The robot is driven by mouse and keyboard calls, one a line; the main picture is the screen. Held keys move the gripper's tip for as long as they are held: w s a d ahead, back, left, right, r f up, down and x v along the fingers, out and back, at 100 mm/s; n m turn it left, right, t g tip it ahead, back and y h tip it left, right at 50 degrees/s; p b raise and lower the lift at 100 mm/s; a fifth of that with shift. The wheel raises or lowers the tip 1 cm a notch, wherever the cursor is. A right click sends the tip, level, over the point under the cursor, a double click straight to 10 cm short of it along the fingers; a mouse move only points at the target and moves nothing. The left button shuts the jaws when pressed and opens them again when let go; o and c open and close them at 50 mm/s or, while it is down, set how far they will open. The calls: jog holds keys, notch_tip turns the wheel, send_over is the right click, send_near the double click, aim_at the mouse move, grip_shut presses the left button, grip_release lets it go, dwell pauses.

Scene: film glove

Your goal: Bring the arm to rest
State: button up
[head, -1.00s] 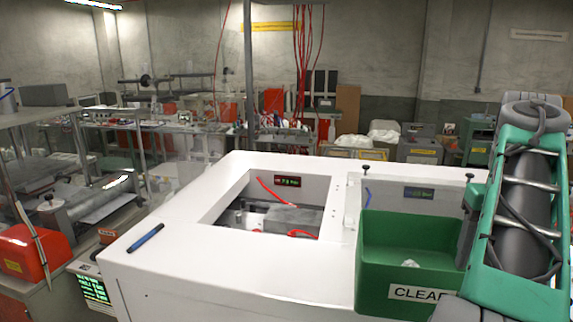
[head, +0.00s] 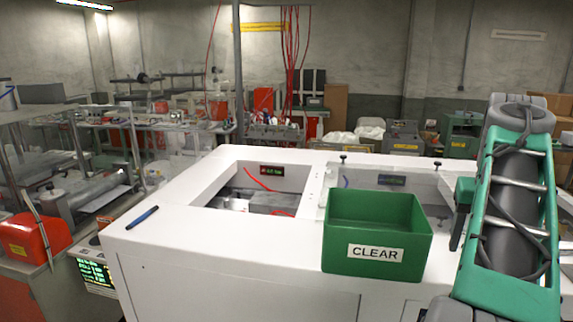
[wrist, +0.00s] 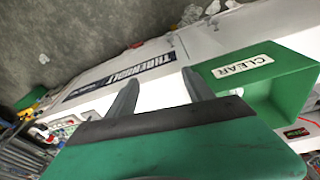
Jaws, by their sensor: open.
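My arm, green and grey, stands at the right of the head view, bent, beside the white machine cabinet (head: 190,235). My gripper (wrist: 160,77) shows in the wrist view. Its two grey fingers are apart with nothing between them, and the cabinet's white side lies beyond. The gripper itself cannot be made out in the head view. A green bin labelled CLEAR (head: 376,232) sits at the cabinet's front right, left of my arm. It also shows in the wrist view (wrist: 275,92), to the right of the fingers and apart from them.
A blue pen (head: 142,217) lies on the cabinet top's left. The recessed opening (head: 255,190) holds red wires. A bench with a red unit (head: 33,238) and a roller stands at the left. Cluttered benches line the back.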

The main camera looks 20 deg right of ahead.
notch_tip(320, 180, down, 16)
jog(key=w+m+h, duration=0.1)
jog(key=w+m, duration=0.1)
jog(key=a+f+n+t+b, duration=0.15)
jog(key=a+f, duration=0.25)
jog(key=a, duration=0.4)
jog(key=w+a+f+n+y, duration=0.15)
jog(key=a+f, duration=0.25)
jog(key=a, duration=0.4)
jog(key=s+a+f+n+b, duration=0.1)
jog(key=a+f+n, duration=0.1)
jog(key=a+f, duration=0.35)
jog(key=w+a+r+n+t, duration=0.1)
jog(key=a+r+n, duration=0.1)
jog(key=a, duration=0.4)
jog(key=w+a+r+n+t+y+b, duration=0.1)
jog(key=a+r+n, duration=0.1)
jog(key=a, duration=0.5)
jog(key=shift+w+a+r+n, duration=0.15)
jog(key=shift+a+r+n, duration=0.1)
jog(key=shift+n, duration=0.25)
jog(key=shift+c, duration=0.3)
